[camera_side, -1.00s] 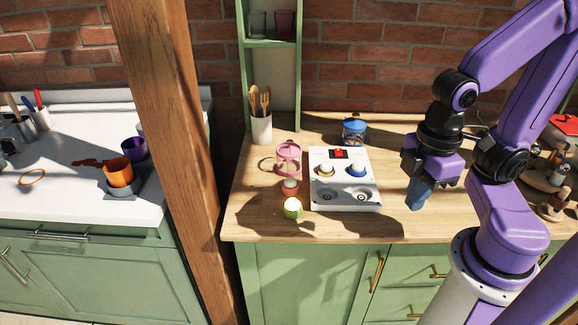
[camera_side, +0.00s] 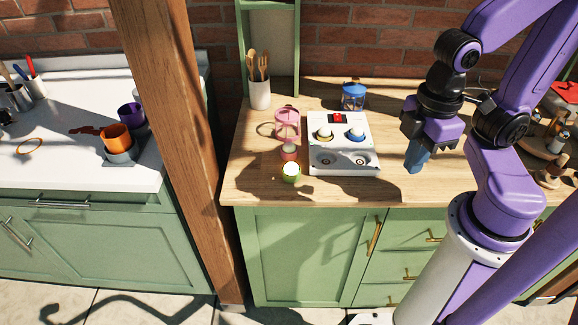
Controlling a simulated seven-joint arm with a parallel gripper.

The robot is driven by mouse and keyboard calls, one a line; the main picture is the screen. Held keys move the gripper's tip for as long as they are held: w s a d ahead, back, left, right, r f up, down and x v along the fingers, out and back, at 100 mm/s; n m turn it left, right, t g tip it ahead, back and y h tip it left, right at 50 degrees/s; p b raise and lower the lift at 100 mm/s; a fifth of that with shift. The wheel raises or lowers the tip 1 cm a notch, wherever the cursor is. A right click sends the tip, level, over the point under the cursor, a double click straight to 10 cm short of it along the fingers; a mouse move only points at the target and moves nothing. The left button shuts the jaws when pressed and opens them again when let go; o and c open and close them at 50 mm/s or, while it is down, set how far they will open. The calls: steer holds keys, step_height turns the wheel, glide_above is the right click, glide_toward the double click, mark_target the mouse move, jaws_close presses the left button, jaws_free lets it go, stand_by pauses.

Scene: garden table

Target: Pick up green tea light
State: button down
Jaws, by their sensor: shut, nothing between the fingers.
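The green tea light (camera_side: 291,172) stands upright near the front edge of the wooden counter, with a pale top. A pink tea light (camera_side: 289,152) stands just behind it. My gripper (camera_side: 416,168) points down above the right part of the counter, well to the right of the green tea light and beyond the white box. Its blue fingers are shut and hold nothing.
A white box (camera_side: 343,166) with yellow and blue knob-like pieces stands between my gripper and the tea lights. Behind are a pink lantern (camera_side: 287,124), a blue lantern (camera_side: 353,96) and a utensil cup (camera_side: 260,94). A wooden post (camera_side: 180,130) rises left of the counter.

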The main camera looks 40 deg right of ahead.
stand_by(0.4)
steer(key=shift+c, duration=1.9)
jaws_free()
steer(key=shift+w, duration=0.1)
steer(key=n, duration=0.4)
glide_above(290, 165)
steer(key=f, duration=1.3)
steer(key=shift+s+a+f, duration=0.2)
steer(key=shift+s, duration=0.1)
steer(key=shift+w+d+f, duration=0.1)
steer(key=shift+w+f, duration=0.05)
steer(key=shift+f, duration=1.2)
steer(key=shift+w+d+f, duration=0.1)
steer(key=shift+f, duration=1.2)
